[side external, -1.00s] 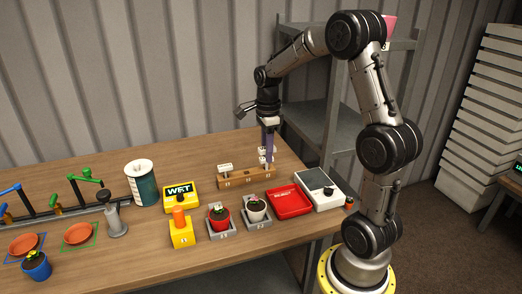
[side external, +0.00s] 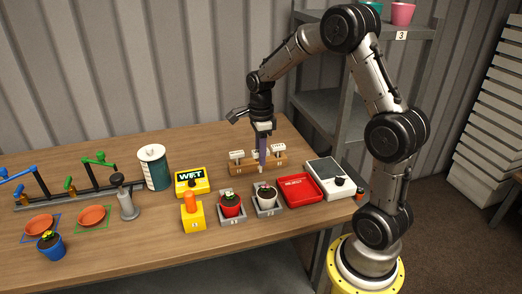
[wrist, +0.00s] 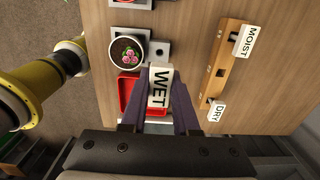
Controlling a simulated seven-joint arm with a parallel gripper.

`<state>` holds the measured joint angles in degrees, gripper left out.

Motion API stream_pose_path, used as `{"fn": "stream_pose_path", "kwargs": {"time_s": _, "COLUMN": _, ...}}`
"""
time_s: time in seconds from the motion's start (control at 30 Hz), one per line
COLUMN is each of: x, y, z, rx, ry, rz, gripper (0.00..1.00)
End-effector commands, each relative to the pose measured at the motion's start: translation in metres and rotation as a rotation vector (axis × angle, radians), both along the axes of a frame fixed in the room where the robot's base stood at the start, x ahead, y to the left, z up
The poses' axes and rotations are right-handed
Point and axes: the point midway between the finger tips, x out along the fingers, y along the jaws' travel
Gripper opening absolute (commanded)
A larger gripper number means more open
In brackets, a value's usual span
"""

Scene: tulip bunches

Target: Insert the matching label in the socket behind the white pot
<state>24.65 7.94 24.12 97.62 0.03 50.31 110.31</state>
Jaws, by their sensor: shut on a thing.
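My gripper (side external: 262,158) is shut on a white label reading WET (wrist: 160,87), held between its purple fingers above the table. In the side view the gripper hides part of the label. The white pot (side external: 267,197) stands on a grey base, its dark soil and pink flowers (wrist: 129,55) showing in the wrist view. Behind it on that base is the grey socket (wrist: 162,49) with a dark hole. The gripper is apart from the socket, between the pot and the wooden rack (side external: 244,170). The rack holds the MOIST label (wrist: 243,41) and DRY label (wrist: 217,112).
A yellow display reading WET (side external: 192,182) stands behind a yellow box with an orange knob (side external: 191,203). The red pot (side external: 230,206) is left of the white pot. A red tray (side external: 300,190) and a white device (side external: 329,176) are to the right.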

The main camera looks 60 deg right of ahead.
Motion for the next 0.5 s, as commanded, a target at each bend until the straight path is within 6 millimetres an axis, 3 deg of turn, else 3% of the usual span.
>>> {"fn": "stream_pose_path", "kwargs": {"time_s": 0.5, "x": -0.001, "y": 0.000, "z": -0.040, "rx": 0.001, "ry": 0.002, "rz": 0.000, "gripper": 0.00}}
